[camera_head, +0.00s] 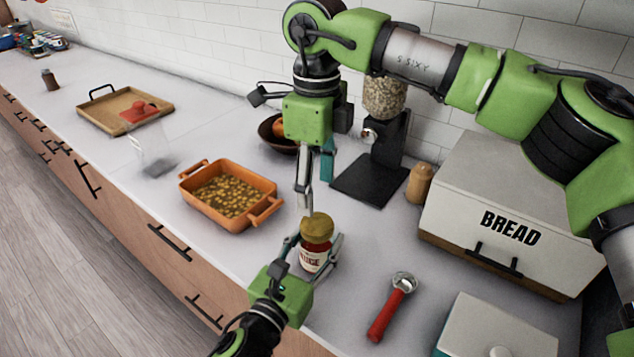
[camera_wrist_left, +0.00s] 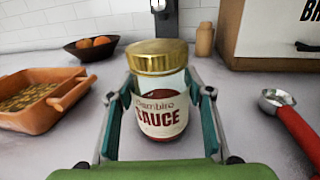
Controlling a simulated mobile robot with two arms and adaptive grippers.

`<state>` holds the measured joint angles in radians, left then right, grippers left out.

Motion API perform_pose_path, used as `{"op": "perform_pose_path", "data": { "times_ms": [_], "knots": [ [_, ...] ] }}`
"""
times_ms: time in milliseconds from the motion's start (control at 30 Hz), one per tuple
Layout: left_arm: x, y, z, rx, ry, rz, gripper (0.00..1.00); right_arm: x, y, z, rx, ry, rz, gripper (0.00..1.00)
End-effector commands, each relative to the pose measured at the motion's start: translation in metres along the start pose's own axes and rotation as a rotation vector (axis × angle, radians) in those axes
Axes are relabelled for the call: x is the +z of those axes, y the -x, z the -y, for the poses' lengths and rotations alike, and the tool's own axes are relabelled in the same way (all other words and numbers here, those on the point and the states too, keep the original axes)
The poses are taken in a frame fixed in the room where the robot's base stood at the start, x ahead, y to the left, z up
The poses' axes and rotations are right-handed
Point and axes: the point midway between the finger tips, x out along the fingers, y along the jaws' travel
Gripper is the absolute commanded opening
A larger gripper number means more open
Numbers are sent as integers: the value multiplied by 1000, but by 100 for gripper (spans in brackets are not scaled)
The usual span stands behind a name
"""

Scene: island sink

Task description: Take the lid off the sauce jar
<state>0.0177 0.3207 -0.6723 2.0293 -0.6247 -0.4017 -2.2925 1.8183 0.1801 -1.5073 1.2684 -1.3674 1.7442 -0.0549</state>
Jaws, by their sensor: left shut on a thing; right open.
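The sauce jar (camera_head: 312,259) stands upright near the front of the counter, with red sauce and a white label. In the left wrist view the jar (camera_wrist_left: 160,112) faces me, its label reading "SAUCE". Its gold lid (camera_head: 317,228) sits on top; the lid also shows in the left wrist view (camera_wrist_left: 157,57). My left gripper (camera_head: 316,250) is shut on the jar's body, one finger on each side. My right gripper (camera_head: 317,196) is open and points down, just above the lid. The exact gap between its fingertips and the lid is hard to tell.
An orange baking dish (camera_head: 187,194) lies left of the jar. A red-handled tool (camera_head: 388,314) lies to its right. Behind are a dark grinder (camera_head: 377,165), a wooden shaker (camera_head: 419,184), a fruit bowl (camera_head: 273,134) and a bread box (camera_head: 512,228). The counter immediately around the jar is clear.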

Motion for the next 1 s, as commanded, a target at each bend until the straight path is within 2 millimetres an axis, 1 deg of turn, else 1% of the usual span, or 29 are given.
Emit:
{"op": "perform_pose_path", "data": {
  "times_ms": [100, 1000],
  "knots": [
    [0, 0, 0, 0, 0, -1, 0, 0, 0, 0, 0, -217, 0, 57],
    [0, 0, 0, 0, 0, -1, 0, 0, 0, 0, 0, -1886, 0, 57]
  ]
}}
